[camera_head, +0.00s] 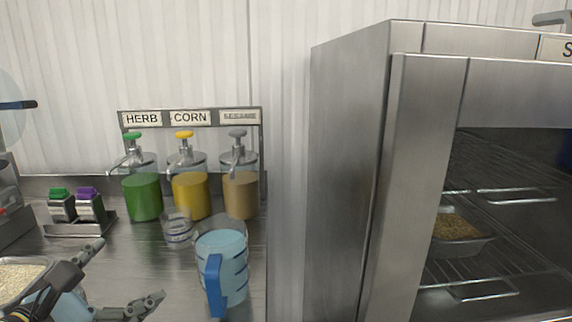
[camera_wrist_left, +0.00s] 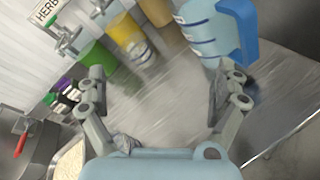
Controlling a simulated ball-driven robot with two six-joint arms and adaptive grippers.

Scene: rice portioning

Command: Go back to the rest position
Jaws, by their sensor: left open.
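My left gripper (camera_head: 122,280) is at the lower left of the head view, its fingers spread wide with nothing between them. It also shows in the left wrist view (camera_wrist_left: 160,95), open over bare metal counter. A light blue measuring jug with a blue handle (camera_head: 222,268) stands upright on the counter to the right of the gripper, apart from it in the head view. In the wrist view the jug (camera_wrist_left: 207,35) is beyond the right finger. My right gripper is in neither view.
HERB (camera_head: 143,196), CORN (camera_head: 190,194) and SESAME (camera_head: 240,194) pump dispensers stand at the back. A clear cup (camera_head: 179,230) is before them. Green- and purple-topped containers (camera_head: 76,205) are left. A grain tray (camera_head: 18,275) is lower left. A steel cabinet (camera_head: 345,170) with racks fills the right.

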